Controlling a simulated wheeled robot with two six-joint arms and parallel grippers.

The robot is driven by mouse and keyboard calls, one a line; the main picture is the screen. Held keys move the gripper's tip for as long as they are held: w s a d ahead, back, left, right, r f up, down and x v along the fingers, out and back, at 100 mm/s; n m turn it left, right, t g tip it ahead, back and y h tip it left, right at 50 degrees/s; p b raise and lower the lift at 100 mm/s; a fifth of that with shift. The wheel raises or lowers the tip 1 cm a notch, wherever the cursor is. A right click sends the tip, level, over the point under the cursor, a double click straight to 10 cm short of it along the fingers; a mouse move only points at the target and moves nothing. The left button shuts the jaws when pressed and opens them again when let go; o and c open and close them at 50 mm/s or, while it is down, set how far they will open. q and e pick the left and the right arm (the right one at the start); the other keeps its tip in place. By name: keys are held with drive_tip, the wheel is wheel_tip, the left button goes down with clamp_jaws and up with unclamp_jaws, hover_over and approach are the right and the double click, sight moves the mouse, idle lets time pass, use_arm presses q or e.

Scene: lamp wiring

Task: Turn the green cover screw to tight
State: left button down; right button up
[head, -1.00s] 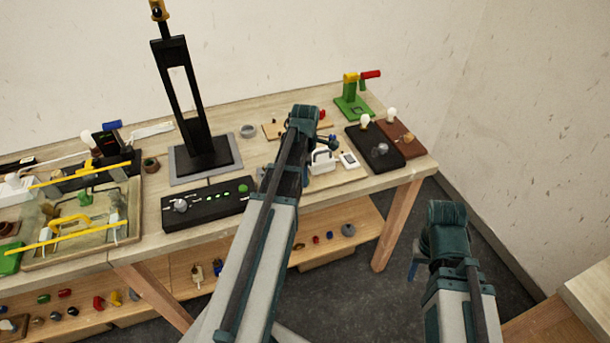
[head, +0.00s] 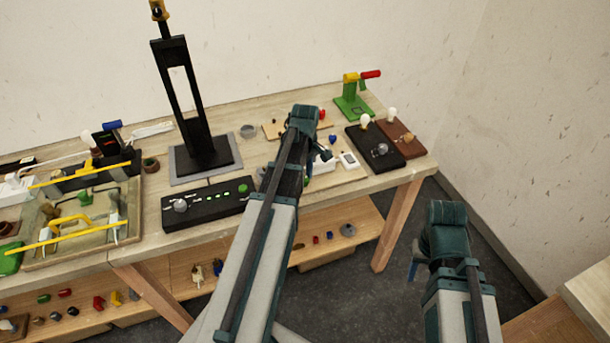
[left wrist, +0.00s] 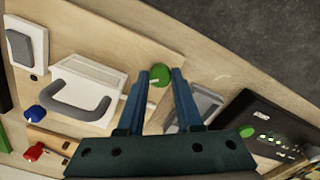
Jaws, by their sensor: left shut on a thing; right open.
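The green cover screw (left wrist: 159,77) shows in the left wrist view as a round green head with a pale mark, beside a white cover box (left wrist: 92,88) with a grey handle. My left gripper (left wrist: 161,72) has its two fingers on either side of the green head and is shut on it. How far the screw is turned cannot be told. My right gripper (head: 414,268) hangs off the table at the right, open and empty.
A black control box (head: 208,204) with green lights and a black stand (head: 207,152) are left of my left arm. A white switch (head: 348,160) and a black lamp base (head: 372,152) are to the right. Blue (left wrist: 36,112) and red (left wrist: 33,151) pieces lie near the cover.

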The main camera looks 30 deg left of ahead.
use_arm(q)
drive_tip(key=m, duration=0.4)
drive_tip(key=shift+m, duration=0.3)
drive_tip(key=m, duration=0.3)
drive_tip(key=shift+m, duration=0.4)
drive_tip(key=m, duration=0.4)
drive_tip(key=shift+m, duration=1.9)
drive_tip(key=c, duration=0.6)
unclamp_jaws()
drive_tip(key=shift+r, duration=0.1)
